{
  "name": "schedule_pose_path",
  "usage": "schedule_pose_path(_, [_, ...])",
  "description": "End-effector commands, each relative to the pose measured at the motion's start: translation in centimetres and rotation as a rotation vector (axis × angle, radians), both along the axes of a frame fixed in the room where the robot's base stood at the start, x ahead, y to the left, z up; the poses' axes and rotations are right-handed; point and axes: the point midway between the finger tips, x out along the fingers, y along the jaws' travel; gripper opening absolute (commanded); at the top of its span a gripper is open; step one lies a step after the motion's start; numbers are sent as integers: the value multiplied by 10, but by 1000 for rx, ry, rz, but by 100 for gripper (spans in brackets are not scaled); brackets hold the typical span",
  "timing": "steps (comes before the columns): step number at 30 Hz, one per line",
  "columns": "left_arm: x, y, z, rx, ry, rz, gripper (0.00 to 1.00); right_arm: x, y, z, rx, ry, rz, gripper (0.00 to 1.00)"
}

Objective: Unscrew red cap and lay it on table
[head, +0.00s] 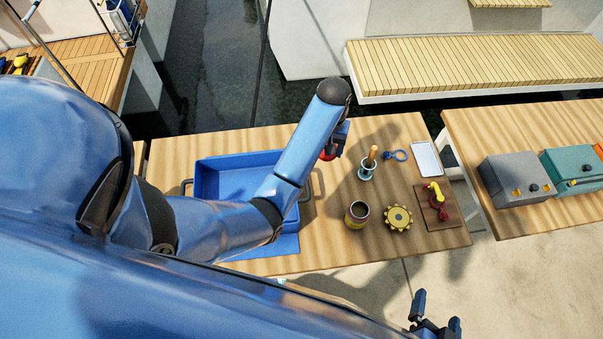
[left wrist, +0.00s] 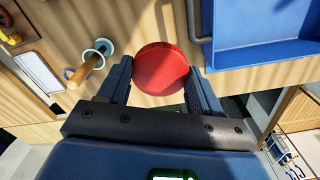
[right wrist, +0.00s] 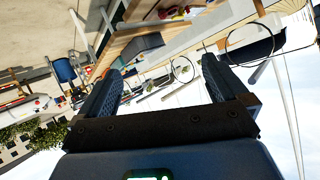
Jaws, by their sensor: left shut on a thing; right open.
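The red cap (left wrist: 160,68) shows as a round disc between the fingers of my left gripper (left wrist: 161,80) in the left wrist view. That gripper is shut on it. In the head view a bit of the red cap (head: 327,154) shows beside my left gripper (head: 341,138), over the back part of the wooden table (head: 330,232). What lies under the cap is hidden, and I cannot tell its height above the table. My right gripper (head: 436,322) is open and empty off the table's front edge; its spread fingers show in the right wrist view (right wrist: 165,88).
A blue tray (head: 207,180) lies left on the table under my left arm. To the right are an open olive can (head: 357,223), a yellow gear (head: 398,218), a cup with a wooden handle (head: 366,172), a blue ring (head: 400,156), a pale tray (head: 426,158) and a board with a yellow-handled valve (head: 437,192).

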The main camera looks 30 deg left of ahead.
Motion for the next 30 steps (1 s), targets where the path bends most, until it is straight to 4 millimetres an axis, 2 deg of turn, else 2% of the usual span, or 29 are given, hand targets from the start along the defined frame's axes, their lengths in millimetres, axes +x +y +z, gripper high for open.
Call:
schedule_pose_path(1, [0, 2, 1, 0, 0, -17, 28, 4, 2, 22, -13, -71, 19, 100])
schedule_pose_path(6, [-2, 1, 3, 0, 2, -83, 28, 22, 8, 84, -102, -311, 79, 100])
schedule_pose_path(9, [-2, 1, 3, 0, 4, -114, 28, 26, 8, 108, -167, -408, 89, 100])
schedule_pose_path(13, [-3, 1, 3, 0, 7, -140, 28, 27, 7, 120, -246, -465, 102, 100])
schedule_pose_path(17, [-3, 1, -2, 0, 8, -153, 28, 27, 7, 117, -292, -476, 114, 100])
schedule_pose_path(20, [-3, 1, -14, 0, 8, -156, 28, 27, 7, 105, -303, -474, 117, 100])
schedule_pose_path(30, [-3, 1, -70, 0, 9, -155, 28, 27, 7, 51, -303, -472, 118, 100])
